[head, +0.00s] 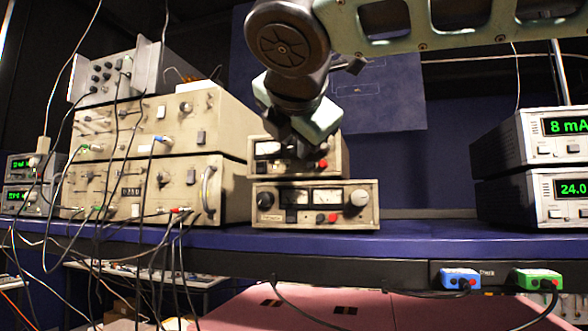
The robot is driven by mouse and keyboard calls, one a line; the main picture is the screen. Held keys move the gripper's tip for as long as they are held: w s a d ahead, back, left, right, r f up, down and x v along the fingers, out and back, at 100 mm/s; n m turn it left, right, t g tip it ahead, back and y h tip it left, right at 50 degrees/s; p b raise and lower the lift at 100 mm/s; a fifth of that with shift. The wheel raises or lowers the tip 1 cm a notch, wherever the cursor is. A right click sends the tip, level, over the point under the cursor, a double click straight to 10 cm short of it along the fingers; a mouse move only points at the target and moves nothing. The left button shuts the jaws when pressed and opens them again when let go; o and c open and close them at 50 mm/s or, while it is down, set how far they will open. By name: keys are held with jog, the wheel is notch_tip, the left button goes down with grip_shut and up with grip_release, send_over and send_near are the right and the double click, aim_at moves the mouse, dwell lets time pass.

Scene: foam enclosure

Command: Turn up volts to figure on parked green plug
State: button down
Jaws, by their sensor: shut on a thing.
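A green plug (537,280) is parked on the dark front rail below the shelf at the right, and its cable hangs down. Any figure on it is too small to read. Two cream supplies with needle meters are stacked mid-shelf. The lower supply (316,206) shows two meters and a knob at each side. My gripper (302,148) is in front of the upper supply (340,158) and hides much of its face. It is shut on what appears to be a control there; the fingertips and the held part are hard to make out. One meter and a red terminal show beside it.
A blue plug (460,279) sits left of the green one. At the right, two stacked units (520,170) display 8 mA and 24.0. Cream instruments (150,190) with many hanging leads stand at the left. The blue shelf (420,240) is clear between the supplies and right-hand units.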

jog(key=m+t+b, duration=0.1)
jog(key=m+b, duration=0.2)
jog(key=b, duration=0.3)
jog(key=f+m+t+y+b, duration=0.1)
jog(key=m+t+b, duration=0.1)
jog(key=b, duration=0.4)
jog(key=f+m+t+b, duration=0.1)
jog(key=m+b, duration=0.4)
jog(key=b, duration=0.1)
jog(key=m+t+b, duration=0.1)
jog(key=m+b, duration=0.1)
jog(key=m+t+h+b, duration=0.1)
jog(key=m+b, duration=0.1)
jog(key=m, duration=0.1)
jog(key=shift+b, duration=0.35)
jog(key=shift+a+m+t+h+b, duration=0.15)
jog(key=shift+m+h+b, duration=0.25)
jog(key=shift+m, duration=0.6)
jog(key=shift+d+m+t+h+b, duration=0.1)
jog(key=shift+m+h+b, duration=0.3)
jog(key=shift+m, duration=0.6)
jog(key=shift+a+m+t+h+b, duration=0.15)
jog(key=shift+m+h+b, duration=0.25)
jog(key=shift+m, duration=0.6)
jog(key=shift+r, duration=0.1)
jog(key=c, duration=1.5)
grip_release()
